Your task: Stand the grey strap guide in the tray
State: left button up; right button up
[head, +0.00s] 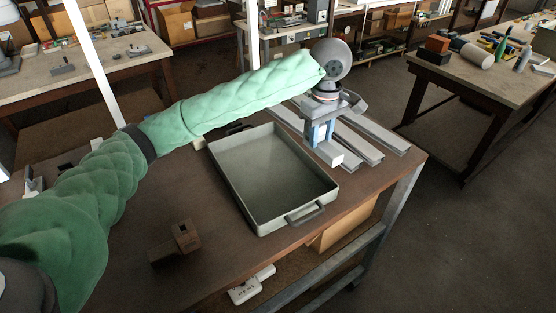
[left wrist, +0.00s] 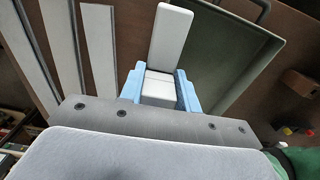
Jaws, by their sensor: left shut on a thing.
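My left gripper (head: 321,140) is shut on the grey strap guide (head: 328,154), just beyond the tray's right wall in the head view. In the left wrist view the pale strap guide (left wrist: 171,36) sits between the blue fingers of my left gripper (left wrist: 159,90), with a long flat arm reaching out past them. The grey-green tray (head: 270,178) is empty on the table, with a handle at its near end. It also shows in the left wrist view (left wrist: 225,60), at the upper right. My right gripper is in neither view.
Several long grey profiles (head: 375,133) lie side by side on the table right of the tray, under and beside my left gripper. A brown block with a socket (head: 182,238) lies on the near part of the table (head: 215,262). Free tabletop surrounds that block.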

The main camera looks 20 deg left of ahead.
pick_arm(q)
jog(key=a+f+p, duration=0.1)
jog(key=a+f, duration=0.1)
jog(key=a, duration=0.1)
jog(key=w+a+f+p, duration=0.1)
jog(key=a+f+p, duration=0.1)
jog(key=a, duration=0.2)
jog(key=w+a+f+p, duration=0.1)
jog(key=a+f+p, duration=0.1)
jog(key=a, duration=0.1)
jog(key=shift+a+f, duration=0.15)
jog(key=shift+a, duration=0.15)
jog(key=shift+f+p, duration=0.2)
jog(key=shift+p, duration=0.1)
notch_tip(320, 180, down, 3)
jog(key=shift+p, duration=0.95)
jog(key=shift+f, duration=0.35)
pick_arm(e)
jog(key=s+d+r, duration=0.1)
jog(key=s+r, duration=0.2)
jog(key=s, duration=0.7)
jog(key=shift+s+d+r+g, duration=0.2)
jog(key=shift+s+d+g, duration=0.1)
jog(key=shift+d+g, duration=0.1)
pick_arm(q)
jog(key=shift+f, duration=0.1)
jog(key=o, duration=1)
jog(key=shift+c, duration=0.2)
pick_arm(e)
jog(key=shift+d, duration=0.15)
